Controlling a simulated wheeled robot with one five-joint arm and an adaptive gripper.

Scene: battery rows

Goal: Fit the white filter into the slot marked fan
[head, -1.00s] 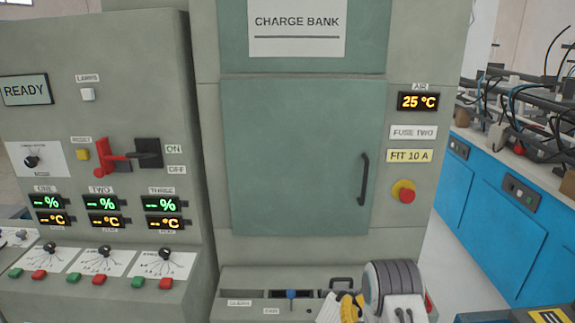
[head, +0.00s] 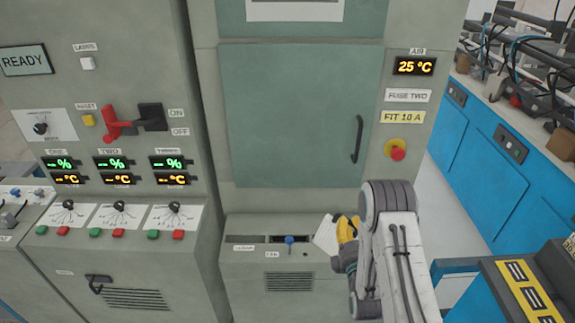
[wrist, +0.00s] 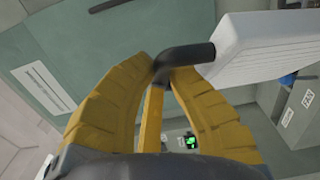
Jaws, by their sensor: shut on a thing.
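The white filter (head: 326,236) is a flat white block, tilted, above the right part of the console top in the head view. In the wrist view the filter (wrist: 265,45) shows its ribbed edge and a black bent handle (wrist: 188,58). My gripper (wrist: 164,70) has its yellow fingers shut on that handle. In the head view my gripper (head: 346,230) is just right of the filter. The slot marked fan (head: 303,239) is a dark opening left of the filter, with a blue knob (head: 289,240) at it. Its label (head: 272,254) is below. The filter is apart from this slot.
Another slot (head: 245,239) with its own label lies to the left. The cabinet door (head: 290,120) with a black handle rises behind the console top. A red button (head: 397,153) is on the right. A yellow-marked bench (head: 525,285) stands at the lower right.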

